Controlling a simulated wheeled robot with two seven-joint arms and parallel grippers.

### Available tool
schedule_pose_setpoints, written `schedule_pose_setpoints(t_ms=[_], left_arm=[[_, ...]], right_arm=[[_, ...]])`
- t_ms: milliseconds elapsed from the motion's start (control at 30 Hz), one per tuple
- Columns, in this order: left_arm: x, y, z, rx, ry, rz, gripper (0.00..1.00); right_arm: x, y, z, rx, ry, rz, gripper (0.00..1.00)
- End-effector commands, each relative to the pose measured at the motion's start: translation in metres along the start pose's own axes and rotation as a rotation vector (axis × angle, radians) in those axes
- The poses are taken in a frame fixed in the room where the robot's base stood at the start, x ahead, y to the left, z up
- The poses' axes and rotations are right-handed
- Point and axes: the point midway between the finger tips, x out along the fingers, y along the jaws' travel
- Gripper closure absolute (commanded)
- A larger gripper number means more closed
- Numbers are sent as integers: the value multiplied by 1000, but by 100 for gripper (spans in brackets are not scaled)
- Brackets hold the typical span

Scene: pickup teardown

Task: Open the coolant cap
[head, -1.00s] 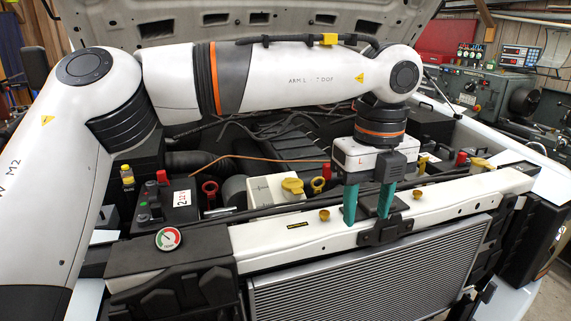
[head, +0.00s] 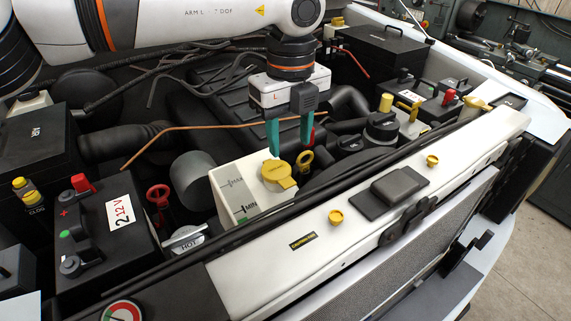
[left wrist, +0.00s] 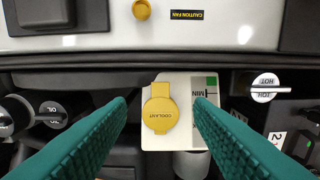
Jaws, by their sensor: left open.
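The coolant cap (head: 279,176) is a yellow disc with a tab, sitting on the white coolant tank (head: 229,197) marked MAX and MIN. My left gripper (head: 290,149) is above the cap, pointing down, with its teal fingers apart and nothing between them. In the left wrist view the yellow cap (left wrist: 160,114), lettered COOLANT, shows between the open fingers (left wrist: 160,100) and apart from both. The cap appears closed on the tank. My right gripper is in neither view.
A white crossmember (head: 270,272) with yellow caps runs in front of the tank. A black battery (head: 88,230) and a silver HOT cap (head: 184,238) are to the left. A yellow ring handle (head: 305,160) stands close behind the cap. A copper-coloured line (head: 215,127) passes behind the gripper.

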Motion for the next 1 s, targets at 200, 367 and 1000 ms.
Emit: schedule_pose_setpoints(t_ms=[200,367,1000], left_arm=[[43,-1,0,0,-1,-4,53],[68,0,0,-2,-1,-3,53],[86,0,-1,-2,1,1,77]], right_arm=[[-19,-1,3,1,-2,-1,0],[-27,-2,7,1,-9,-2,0],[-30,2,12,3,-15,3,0]])
